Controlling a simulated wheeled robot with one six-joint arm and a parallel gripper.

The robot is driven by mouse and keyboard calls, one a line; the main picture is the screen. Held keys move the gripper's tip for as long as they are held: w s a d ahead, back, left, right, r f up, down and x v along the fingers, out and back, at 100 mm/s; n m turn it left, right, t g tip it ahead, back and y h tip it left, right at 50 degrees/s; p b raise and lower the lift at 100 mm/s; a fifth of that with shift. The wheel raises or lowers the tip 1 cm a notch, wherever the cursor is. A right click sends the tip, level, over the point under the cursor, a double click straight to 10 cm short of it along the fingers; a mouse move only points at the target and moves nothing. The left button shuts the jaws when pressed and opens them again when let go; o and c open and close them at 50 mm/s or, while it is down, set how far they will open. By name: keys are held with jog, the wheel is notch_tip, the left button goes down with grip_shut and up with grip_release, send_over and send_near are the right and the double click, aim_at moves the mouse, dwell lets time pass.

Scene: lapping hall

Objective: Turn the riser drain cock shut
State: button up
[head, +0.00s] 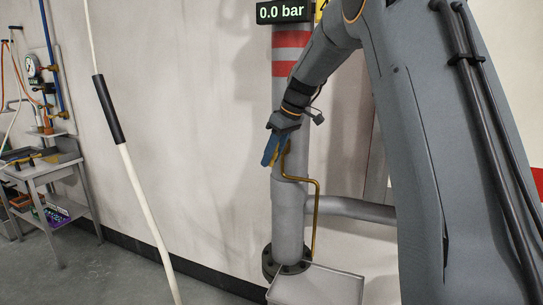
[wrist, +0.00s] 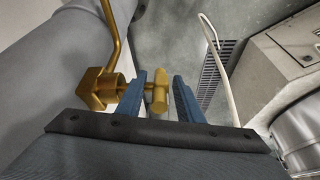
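The riser is a grey vertical pipe (head: 290,215) with red and white bands in the head view. My gripper (head: 272,157) is at the riser by the top of the brass drain pipe (head: 317,205). In the wrist view its blue fingers (wrist: 160,98) stand either side of the handle. The left finger is close to the handle and overlaps the stem; a gap shows at the right finger. The head view hides most of the cock behind my gripper.
A display (head: 284,12) on the riser reads 0.0 bar. A grey tray-like box (head: 318,288) stands below the drain pipe. A white pole with a black grip (head: 145,195) leans left of the riser. A bench (head: 45,172) stands at far left.

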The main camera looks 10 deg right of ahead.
jog(key=shift+w+a+f, duration=0.1)
jog(key=shift+f, duration=0.3)
grip_shut()
